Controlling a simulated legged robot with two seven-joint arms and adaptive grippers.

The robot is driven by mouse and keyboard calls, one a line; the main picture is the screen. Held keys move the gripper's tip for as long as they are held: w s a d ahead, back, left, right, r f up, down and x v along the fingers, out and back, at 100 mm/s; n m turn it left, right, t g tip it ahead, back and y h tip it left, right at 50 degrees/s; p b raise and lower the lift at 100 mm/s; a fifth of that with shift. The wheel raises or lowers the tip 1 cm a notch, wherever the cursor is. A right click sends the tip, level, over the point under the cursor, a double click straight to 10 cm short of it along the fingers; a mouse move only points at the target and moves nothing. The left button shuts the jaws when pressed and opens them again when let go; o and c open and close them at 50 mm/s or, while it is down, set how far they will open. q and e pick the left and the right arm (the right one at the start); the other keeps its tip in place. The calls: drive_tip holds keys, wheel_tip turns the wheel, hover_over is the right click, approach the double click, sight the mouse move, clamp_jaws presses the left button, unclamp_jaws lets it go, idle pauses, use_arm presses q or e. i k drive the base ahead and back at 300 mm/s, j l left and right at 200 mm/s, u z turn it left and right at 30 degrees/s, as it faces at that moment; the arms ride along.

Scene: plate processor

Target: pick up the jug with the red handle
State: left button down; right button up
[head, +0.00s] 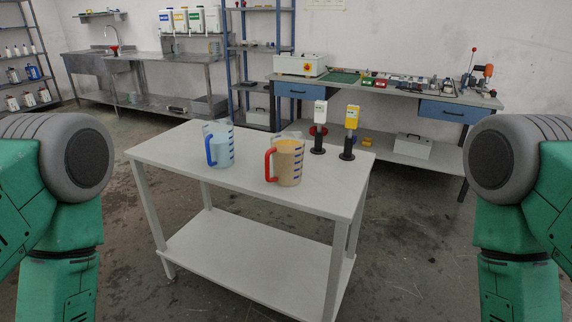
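The jug with the red handle (289,163) stands upright on the white table (180,147), right of the table's middle. It looks tan, with blue marks on its side, and its red handle is on the left. A second jug with a blue handle (222,147) stands to its left and a little farther back, with bluish contents. My two green arms show at the left and right edges of the head view. Neither gripper is in view, and nothing touches either jug.
Two black-handled tools, one with a white top (319,128) and one with a yellow top (349,133), stand right of the red-handled jug. The table's left and front areas are clear. A lower shelf (250,256) is empty. A workbench (390,92) stands behind.

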sight(287, 150)
drive_tip(key=i+l+u, duration=0.2)
drive_tip(key=l, duration=0.15)
drive_tip(key=i+l+u, duration=0.2)
drive_tip(key=l, duration=0.15)
drive_tip(key=i+l+u, duration=0.2)
drive_tip(key=l, duration=0.15)
drive_tip(key=l+u, duration=0.15)
drive_tip(key=l, duration=0.25)
drive_tip(key=i+l+u, duration=0.2)
drive_tip(key=l, duration=0.25)
